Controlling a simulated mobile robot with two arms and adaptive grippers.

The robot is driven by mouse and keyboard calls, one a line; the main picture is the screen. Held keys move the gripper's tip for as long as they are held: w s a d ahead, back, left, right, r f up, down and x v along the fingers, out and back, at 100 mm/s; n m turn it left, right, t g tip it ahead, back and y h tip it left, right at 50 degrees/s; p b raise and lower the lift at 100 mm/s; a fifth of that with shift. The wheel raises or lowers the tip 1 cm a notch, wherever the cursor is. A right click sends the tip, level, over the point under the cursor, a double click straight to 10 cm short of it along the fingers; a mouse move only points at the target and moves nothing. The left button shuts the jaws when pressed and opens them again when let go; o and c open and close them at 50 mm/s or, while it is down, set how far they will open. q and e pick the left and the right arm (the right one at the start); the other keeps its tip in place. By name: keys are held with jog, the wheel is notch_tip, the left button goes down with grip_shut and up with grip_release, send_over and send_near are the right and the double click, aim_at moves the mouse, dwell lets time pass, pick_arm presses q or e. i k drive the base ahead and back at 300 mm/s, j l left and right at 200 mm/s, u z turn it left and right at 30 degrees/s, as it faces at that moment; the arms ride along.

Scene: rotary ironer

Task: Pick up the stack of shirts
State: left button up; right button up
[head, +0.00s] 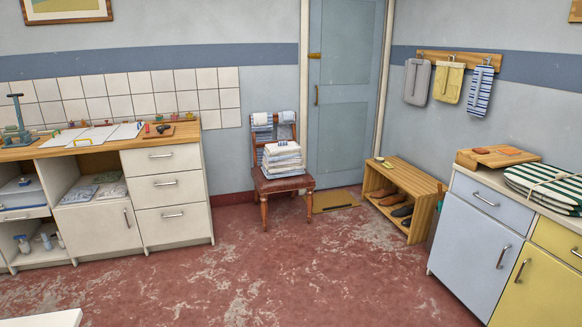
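In the head view a stack of folded cloth items, white with blue stripes, that look like shirts (283,160) lies on the seat of a brown wooden chair (285,187). The chair stands across the room, near the back wall and left of a blue door. Striped cloths (262,123) hang over the chair's backrest behind the stack. Neither of my grippers is in view.
White drawer cabinets (172,208) under a wooden counter stand at left. A wooden shoe rack (413,176) stands right of the door. Blue and yellow cabinets (478,222) with a striped bundle (548,186) on top are at right. The red floor (262,265) between is clear.

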aim_at(282, 159)
jog(key=i+j+u, duration=0.1)
jog(key=i, duration=0.7)
jog(key=i+j+u, duration=0.1)
jog(key=i, duration=0.7)
jog(key=i+z, duration=0.25)
jog(key=i, duration=2.15)
jog(key=j, duration=0.05)
